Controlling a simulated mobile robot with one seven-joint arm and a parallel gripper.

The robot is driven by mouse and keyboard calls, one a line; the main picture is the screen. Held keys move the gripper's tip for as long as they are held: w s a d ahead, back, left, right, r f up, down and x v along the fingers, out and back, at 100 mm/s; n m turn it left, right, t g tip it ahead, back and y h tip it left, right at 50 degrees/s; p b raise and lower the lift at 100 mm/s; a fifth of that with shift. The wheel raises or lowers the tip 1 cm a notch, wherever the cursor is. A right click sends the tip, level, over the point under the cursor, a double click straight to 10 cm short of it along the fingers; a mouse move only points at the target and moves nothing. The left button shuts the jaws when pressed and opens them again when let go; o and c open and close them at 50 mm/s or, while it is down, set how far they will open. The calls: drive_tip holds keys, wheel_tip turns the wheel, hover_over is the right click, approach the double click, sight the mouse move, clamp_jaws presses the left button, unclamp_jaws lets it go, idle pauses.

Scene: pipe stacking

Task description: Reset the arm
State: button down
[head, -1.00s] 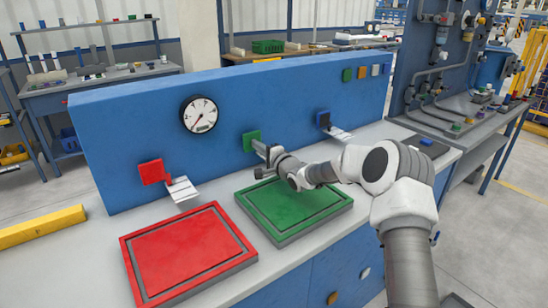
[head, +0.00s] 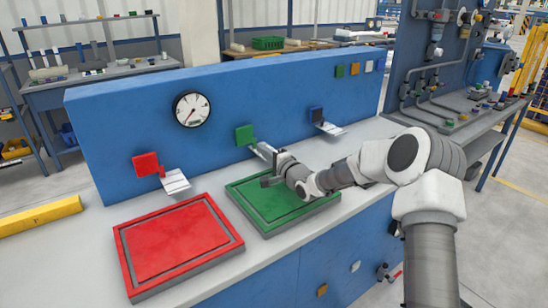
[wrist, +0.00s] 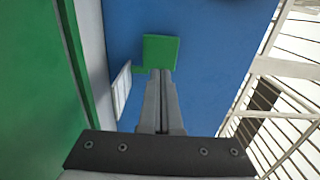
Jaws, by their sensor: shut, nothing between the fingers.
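My gripper (head: 268,164) is over the back part of the green tray (head: 300,212), in front of the blue panel (head: 240,105). In the wrist view its two fingers (wrist: 161,74) are pressed together with nothing between them. They point toward the green square (wrist: 160,51) on the panel, which also shows in the head view (head: 244,135) just behind and left of the gripper. A pale metal plate (wrist: 122,88) sits below that square. My gripper partly hides it in the head view.
A red tray (head: 180,243) lies on the counter at left, below a red square (head: 146,164) with its plate (head: 174,182). A dark square (head: 316,115) with a plate is to the right. A gauge (head: 192,109) is on the panel. Counter room right of the green tray is clear.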

drive_tip(key=v, duration=0.5)
drive_tip(key=shift+p, duration=0.3)
drive_tip(key=shift+s+d+r+n+g, duration=0.1)
drive_tip(key=shift+s+r+n+g, duration=0.2)
drive_tip(key=shift+r+n+g, duration=0.15)
drive_tip(key=s+d+r+n+g+h, duration=0.25)
drive_tip(key=s+d+r+h, duration=0.3)
drive_tip(key=s, duration=0.35)
drive_tip(key=s+d+r+n+g+h, duration=0.2)
drive_tip(key=s+d+r+n+h, duration=0.3)
drive_tip(key=s, duration=0.4)
drive_tip(key=s+d+n+g, duration=0.3)
drive_tip(key=s+g, duration=0.1)
drive_tip(key=s, duration=2.3)
wheel_tip(320, 180, up, 13)
drive_tip(key=p, duration=1.4)
drive_tip(key=shift+d+r, duration=0.2)
drive_tip(key=shift+d, duration=0.05)
